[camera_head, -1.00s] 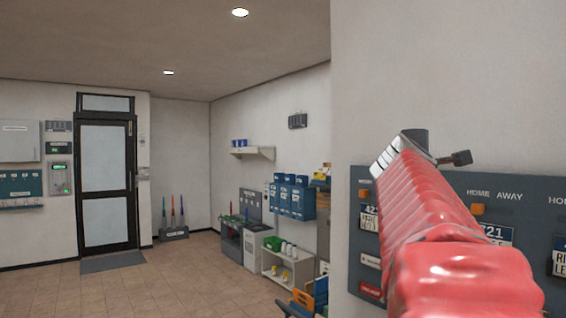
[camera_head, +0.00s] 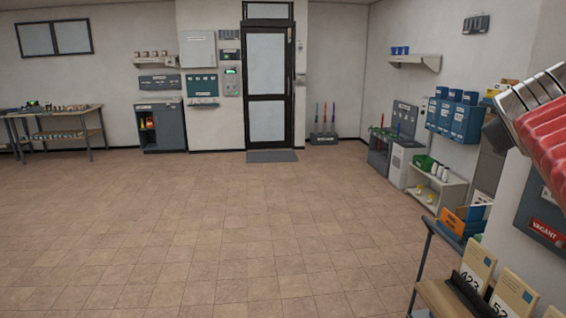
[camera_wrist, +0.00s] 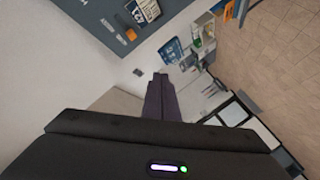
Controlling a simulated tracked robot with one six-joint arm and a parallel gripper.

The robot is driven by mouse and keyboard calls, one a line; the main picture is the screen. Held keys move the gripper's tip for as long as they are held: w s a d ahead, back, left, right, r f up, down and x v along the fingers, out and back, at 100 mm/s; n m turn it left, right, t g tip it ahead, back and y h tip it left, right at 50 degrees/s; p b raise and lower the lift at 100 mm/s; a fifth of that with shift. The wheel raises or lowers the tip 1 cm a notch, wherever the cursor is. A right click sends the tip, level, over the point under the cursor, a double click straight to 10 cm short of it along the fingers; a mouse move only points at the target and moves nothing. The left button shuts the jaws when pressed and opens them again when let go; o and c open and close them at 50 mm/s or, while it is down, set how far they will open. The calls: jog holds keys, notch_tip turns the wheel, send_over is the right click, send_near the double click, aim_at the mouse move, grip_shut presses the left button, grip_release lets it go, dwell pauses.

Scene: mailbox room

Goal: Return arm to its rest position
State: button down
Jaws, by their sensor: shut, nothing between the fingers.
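My gripper (camera_wrist: 162,92) shows in the wrist view as dark fingers pressed together with nothing between them. It points away from the camera, in the air, with the grey wall board (camera_wrist: 110,22) to its upper left. In the head view my red-covered arm reaches in at the right edge, in front of the wall and beside the grey board (camera_head: 540,205) with a red VACANT label. Most of the arm is outside the head view.
A trolley (camera_head: 440,292) with numbered boxes (camera_head: 478,262) stands at the lower right, close by. Shelves (camera_head: 438,187) and blue boxes (camera_head: 455,120) line the right wall. The tiled floor (camera_head: 220,230) is open toward the door (camera_head: 268,85). A table (camera_head: 60,132) stands far left.

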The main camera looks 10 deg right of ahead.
jog(key=s+a+f+g+y, duration=0.1)
jog(key=s+a+f+y, duration=0.3)
jog(key=a+f, duration=0.7)
jog(key=s+a+f+g+y, duration=0.2)
jog(key=s+a+f+y, duration=0.2)
jog(key=a+f, duration=0.7)
jog(key=s+a+f+g+y, duration=0.2)
jog(key=s+a+f+y, duration=0.1)
jog(key=a+f, duration=0.8)
notch_tip(320, 180, down, 5)
jog(key=shift+s+a+r+n+y, duration=0.15)
jog(key=shift+s+n+y, duration=0.2)
jog(key=shift+s, duration=0.35)
